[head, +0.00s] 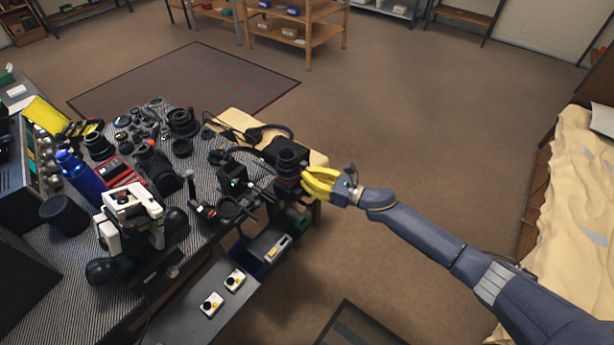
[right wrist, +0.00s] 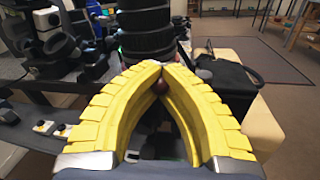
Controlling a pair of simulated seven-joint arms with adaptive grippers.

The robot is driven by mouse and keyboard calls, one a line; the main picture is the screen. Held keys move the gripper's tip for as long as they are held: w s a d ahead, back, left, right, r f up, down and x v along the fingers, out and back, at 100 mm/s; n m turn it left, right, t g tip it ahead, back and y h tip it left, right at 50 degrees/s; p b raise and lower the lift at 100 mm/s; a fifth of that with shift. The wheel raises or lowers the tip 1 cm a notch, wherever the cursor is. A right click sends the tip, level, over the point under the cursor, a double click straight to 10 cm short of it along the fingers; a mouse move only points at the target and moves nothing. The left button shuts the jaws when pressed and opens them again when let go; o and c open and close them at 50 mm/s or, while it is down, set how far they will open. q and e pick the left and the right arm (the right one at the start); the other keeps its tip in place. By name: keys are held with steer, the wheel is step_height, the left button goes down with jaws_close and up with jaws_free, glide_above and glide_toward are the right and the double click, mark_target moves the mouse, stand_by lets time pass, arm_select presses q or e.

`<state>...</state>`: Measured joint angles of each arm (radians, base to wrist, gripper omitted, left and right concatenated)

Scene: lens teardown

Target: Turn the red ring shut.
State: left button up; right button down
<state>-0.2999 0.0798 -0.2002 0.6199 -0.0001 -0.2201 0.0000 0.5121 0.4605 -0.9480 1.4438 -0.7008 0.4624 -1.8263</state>
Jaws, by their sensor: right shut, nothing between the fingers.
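A black ribbed lens (head: 287,158) stands upright at the right end of the workbench; it also fills the top middle of the right wrist view (right wrist: 147,35). A dark reddish band, perhaps the red ring, shows low on the lens in the head view, mostly hidden by my gripper. My right gripper (head: 305,183) has its yellow fingers at the lens's lower right side. In the right wrist view its fingertips (right wrist: 162,68) meet in front of the lens with nothing held. A small dark red round part (right wrist: 160,86) shows behind them. Whether the fingers touch the ring is unclear.
The striped bench mat (head: 75,245) is crowded with lens parts, a blue bottle (head: 79,177) and a white and black instrument (head: 132,212). A black box (right wrist: 230,82) sits right of the lens. Open floor lies beyond the bench's right edge.

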mark_target(296, 182)
steer(key=shift+s+m+t, duration=0.15)
steer(key=shift+m+t, duration=0.15)
steer(key=shift+t, duration=0.2)
steer(key=shift+s+a+r+m+t+h, duration=0.15)
steer(key=shift+s+m+t+h, duration=0.15)
steer(key=shift+m+t+h, duration=0.5)
steer(key=shift+s+a+f+m+t+h, duration=0.15)
steer(key=shift+s+m+t+h, duration=0.15)
steer(key=shift+m+t+h, duration=0.4)
steer(key=shift+s+a+r+m+t+h, duration=0.15)
steer(key=shift+s+m+t+h, duration=0.15)
steer(key=shift+m+t+h, duration=0.45)
steer(key=shift+s+a+m+t+h, duration=0.25)
steer(key=shift+m+t+h, duration=0.35)
steer(key=shift+h, duration=0.25)
steer(key=shift+s+a+m+t+h, duration=0.2)
steer(key=shift+m+t+h, duration=0.25)
steer(key=shift+t+h, duration=0.3)
steer(key=shift+s+a+m+t+h, duration=0.25)
steer(key=shift+m+h, duration=0.3)
steer(key=shift+h, duration=0.3)
steer(key=shift+s+a+m+t+h, duration=0.15)
steer(key=shift+m+t+h, duration=0.2)
steer(key=shift+m+h, duration=0.35)
steer(key=shift+a+m+h, duration=0.15)
steer(key=shift+m+h, duration=0.1)
steer(key=shift+h, duration=0.45)
steer(key=c, duration=1.3)
jaws_free()
steer(key=shift+s, duration=0.1)
